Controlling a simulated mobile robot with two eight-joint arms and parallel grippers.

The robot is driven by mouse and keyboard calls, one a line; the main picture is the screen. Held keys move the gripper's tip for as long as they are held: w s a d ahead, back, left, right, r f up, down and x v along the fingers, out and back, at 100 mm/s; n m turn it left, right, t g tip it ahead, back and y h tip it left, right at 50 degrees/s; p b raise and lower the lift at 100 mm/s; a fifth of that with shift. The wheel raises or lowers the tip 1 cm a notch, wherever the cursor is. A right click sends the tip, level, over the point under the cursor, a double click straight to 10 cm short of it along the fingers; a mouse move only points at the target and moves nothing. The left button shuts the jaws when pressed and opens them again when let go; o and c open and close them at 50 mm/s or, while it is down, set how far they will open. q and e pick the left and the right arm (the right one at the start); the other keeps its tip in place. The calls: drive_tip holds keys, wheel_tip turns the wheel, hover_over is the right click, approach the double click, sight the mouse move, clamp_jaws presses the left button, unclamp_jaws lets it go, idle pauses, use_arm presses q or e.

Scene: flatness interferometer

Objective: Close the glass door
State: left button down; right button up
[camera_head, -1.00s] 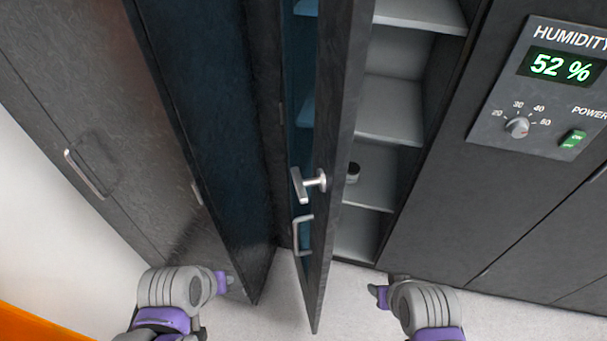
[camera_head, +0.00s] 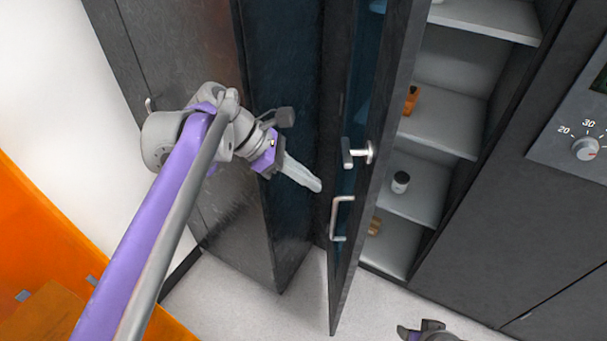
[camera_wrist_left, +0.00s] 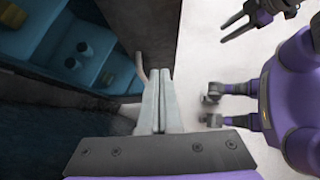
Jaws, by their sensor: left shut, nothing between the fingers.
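The glass door (camera_head: 375,215) stands open in the head view, a dark frame around blue-tinted glass, seen nearly edge-on. In the left wrist view the shut fingers (camera_wrist_left: 159,75) point at the door's dark edge (camera_wrist_left: 155,30), with blue glass (camera_wrist_left: 70,45) at left. My right gripper (camera_wrist_left: 245,20) appears open and empty; only a bit shows in the head view.
Behind the door, cabinet shelves (camera_head: 430,125) hold an orange bottle (camera_head: 411,100) and a dark-capped jar (camera_head: 400,182). Another dark panel (camera_head: 290,235) stands left of the glass door, close to my left arm. A control panel (camera_head: 575,130) is at right. Pale floor (camera_head: 305,310) is clear in front.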

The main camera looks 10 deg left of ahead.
sight(360, 202)
use_arm(q)
drive_tip(key=d+f, duration=0.1)
drive_tip(key=d, duration=0.1)
drive_tip(key=d+f, duration=0.1)
drive_tip(key=d, duration=0.1)
drive_tip(key=w+d+f, duration=0.1)
drive_tip(key=d, duration=0.1)
drive_tip(key=shift+d+f, duration=0.2)
drive_tip(key=shift+f, duration=0.1)
drive_tip(key=shift+w+d, duration=0.15)
drive_tip(key=shift+d, duration=0.45)
